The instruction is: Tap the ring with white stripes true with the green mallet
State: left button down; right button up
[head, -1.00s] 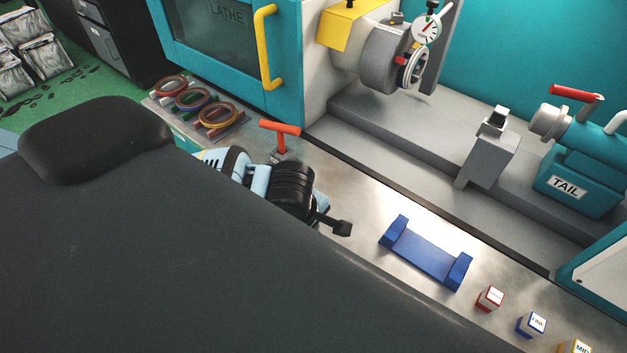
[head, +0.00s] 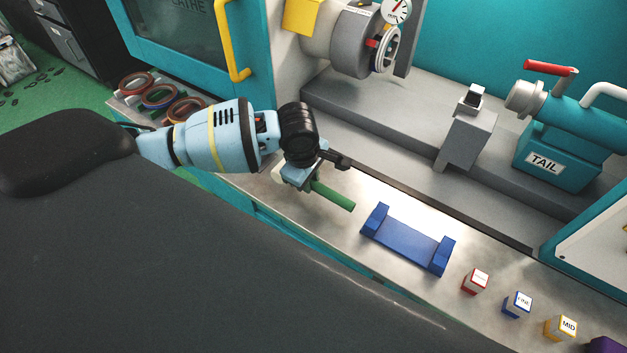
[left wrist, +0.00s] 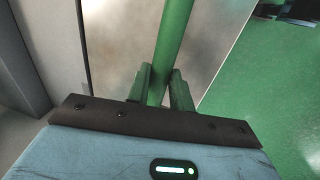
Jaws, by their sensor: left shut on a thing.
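The green mallet (head: 334,196) shows as a green handle sticking out at the lower right of my left gripper (head: 312,184), above the bench front. In the left wrist view the handle (left wrist: 174,40) runs up from between the fingers (left wrist: 160,88), which are shut on it. I cannot make out the mallet's head. A pale ring with dark bands (head: 384,52) sits at the face of the grey lathe chuck (head: 354,42), up and to the right of the gripper and apart from it. Its stripes are too small to be sure of. My right gripper is not in view.
A dial gauge (head: 397,10) is by the chuck. Several coloured rings (head: 160,96) lie at the left. A blue cradle (head: 406,240) is empty, right of the mallet. Labelled blocks (head: 517,304) stand further right. The tailstock (head: 560,150) and a grey post (head: 466,135) stand behind.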

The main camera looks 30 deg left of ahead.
aim_at(313, 182)
pick_arm(q)
jog(key=shift+w+r, duration=0.1)
jog(key=shift+w, duration=0.1)
jog(key=shift+w+a+f, duration=0.15)
jog(key=shift+w+f, duration=0.5)
jog(key=shift+f, duration=0.1)
jog(key=shift+w+f, duration=0.1)
jog(key=shift+f, duration=0.75)
jog(key=shift+f, duration=0.1)
jog(key=c, duration=1.2)
grip_release()
jog(key=shift+c, duration=0.2)
jog(key=shift+f, duration=0.1)
